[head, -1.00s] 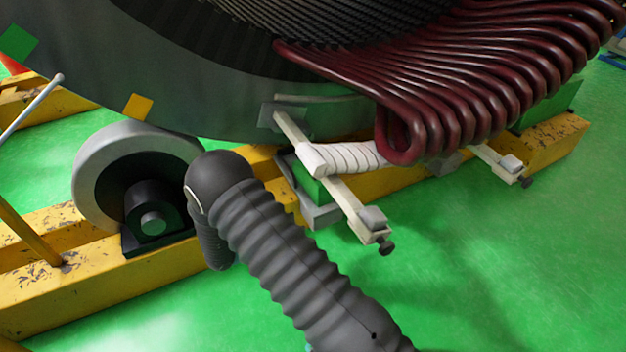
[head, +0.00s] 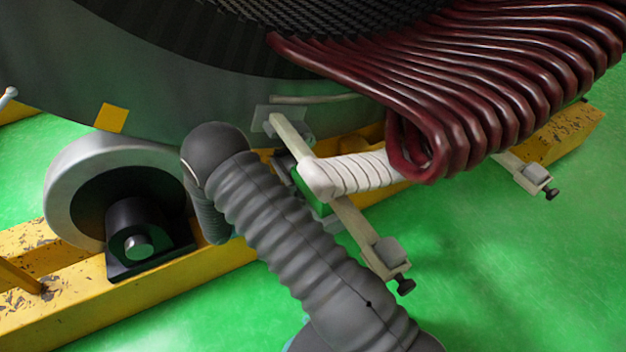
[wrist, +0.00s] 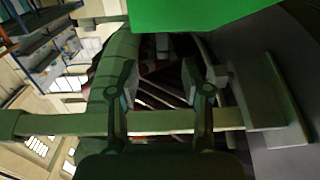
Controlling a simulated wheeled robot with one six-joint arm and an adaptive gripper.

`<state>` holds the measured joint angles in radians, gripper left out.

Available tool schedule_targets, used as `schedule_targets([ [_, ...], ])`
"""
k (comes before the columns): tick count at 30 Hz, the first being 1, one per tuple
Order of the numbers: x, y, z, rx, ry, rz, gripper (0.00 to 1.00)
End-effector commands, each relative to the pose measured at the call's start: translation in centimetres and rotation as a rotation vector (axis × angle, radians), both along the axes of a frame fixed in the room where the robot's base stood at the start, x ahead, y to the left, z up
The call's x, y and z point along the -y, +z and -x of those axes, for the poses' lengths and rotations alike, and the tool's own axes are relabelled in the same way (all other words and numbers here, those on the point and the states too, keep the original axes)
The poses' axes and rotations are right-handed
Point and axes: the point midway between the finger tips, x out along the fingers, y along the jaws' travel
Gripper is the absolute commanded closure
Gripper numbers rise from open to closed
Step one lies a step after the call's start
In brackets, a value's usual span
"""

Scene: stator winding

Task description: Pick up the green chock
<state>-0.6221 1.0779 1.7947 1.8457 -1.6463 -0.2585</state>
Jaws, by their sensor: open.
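A green block (head: 318,206), which looks like the green chock, shows under the pale clamp bar (head: 352,222), beside the white-wrapped coil end (head: 345,174). My sleeved arm and the bar partly hide it. In the wrist view a bright green block (wrist: 200,14) fills the top edge, very close to the camera; I cannot tell for sure whether it is the same block. My gripper (wrist: 160,76) shows in the wrist view with its two fingers apart and nothing clearly between them. A pale bar (wrist: 60,122) crosses behind the fingers. In the head view the gripper is hidden.
The large grey stator (head: 170,70) and dark red coils (head: 500,70) stand above the block. A grey roller (head: 75,185) sits on the yellow beam (head: 60,310) at left. A second clamp bar (head: 525,175) juts out at right. Green floor is open at lower right.

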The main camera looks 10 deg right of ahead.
Motion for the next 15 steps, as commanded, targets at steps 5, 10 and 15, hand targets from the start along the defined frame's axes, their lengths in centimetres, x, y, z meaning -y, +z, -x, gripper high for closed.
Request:
schedule_targets([
  [5, 3.1, 0.0, -1.0, -0.001, -0.005, 0.000, 0.52],
  [10, 5.8, 0.0, -2.0, -0.001, -0.004, 0.000, 0.52],
  [15, 7.1, 0.0, -2.5, -0.001, -0.001, -0.001, 0.52],
])
